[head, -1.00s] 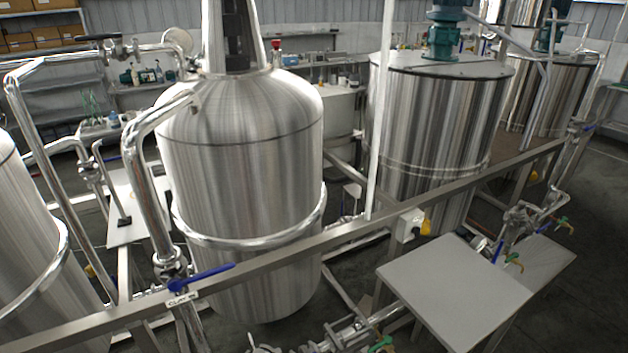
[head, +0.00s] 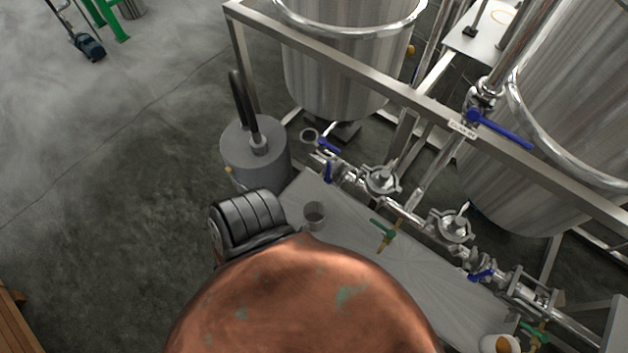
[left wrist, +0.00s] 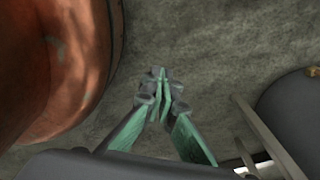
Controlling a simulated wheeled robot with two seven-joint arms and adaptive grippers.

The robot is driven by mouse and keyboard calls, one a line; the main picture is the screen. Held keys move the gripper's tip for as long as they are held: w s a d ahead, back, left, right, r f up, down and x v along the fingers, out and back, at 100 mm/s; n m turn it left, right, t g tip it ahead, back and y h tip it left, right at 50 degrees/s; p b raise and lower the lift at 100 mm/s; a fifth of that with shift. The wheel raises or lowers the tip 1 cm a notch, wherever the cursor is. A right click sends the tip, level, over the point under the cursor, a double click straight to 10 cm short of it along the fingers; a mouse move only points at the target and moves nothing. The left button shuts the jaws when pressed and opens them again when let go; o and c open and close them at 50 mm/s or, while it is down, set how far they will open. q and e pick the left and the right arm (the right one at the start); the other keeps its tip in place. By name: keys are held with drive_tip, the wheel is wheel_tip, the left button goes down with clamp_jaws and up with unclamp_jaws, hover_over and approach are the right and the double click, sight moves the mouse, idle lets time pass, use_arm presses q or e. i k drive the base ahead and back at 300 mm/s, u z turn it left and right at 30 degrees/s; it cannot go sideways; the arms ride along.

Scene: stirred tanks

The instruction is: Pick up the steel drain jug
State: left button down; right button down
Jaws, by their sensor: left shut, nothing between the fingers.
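A small grey steel vessel, which looks like the drain jug (head: 314,216), stands upright on the left end of a low grey table in the head view. No handle on it can be made out. It does not show in the left wrist view. My left gripper (left wrist: 163,78) shows in the left wrist view with its green-sided fingers together, empty, above bare concrete floor. In the head view the gripper is hidden; a rounded copper-coloured surface fills the bottom centre, with a black ribbed joint beside it. My right gripper is in neither view.
A grey canister (head: 254,155) with a black hose stands left of the table. A steel frame rail (head: 350,66) crosses above.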

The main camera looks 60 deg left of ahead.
sight(313, 212)
drive_tip(key=u, duration=1.3)
drive_tip(key=k, duration=1.5)
drive_tip(key=u, duration=0.45)
drive_tip(key=i, duration=0.75)
drive_tip(key=u, duration=0.75)
